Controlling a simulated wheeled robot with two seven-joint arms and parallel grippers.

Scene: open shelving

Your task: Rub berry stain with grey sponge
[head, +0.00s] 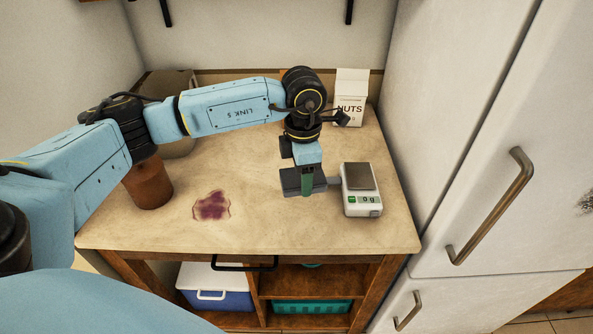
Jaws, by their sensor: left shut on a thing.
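The berry stain (212,206) is a purple-red blotch on the beige counter top, left of the middle. My left gripper (307,183) points down over the counter, to the right of the stain and apart from it. It is shut on a dark grey block, which I take to be the grey sponge (290,183); a green strip shows in front of it. I cannot tell whether the sponge touches the counter. My right gripper is not in view.
A kitchen scale (361,190) stands close to the right of the sponge. A NUTS carton (350,97) stands at the back right. A brown pot (148,184) is left of the stain, partly behind my arm. The counter (260,228) is clear in front.

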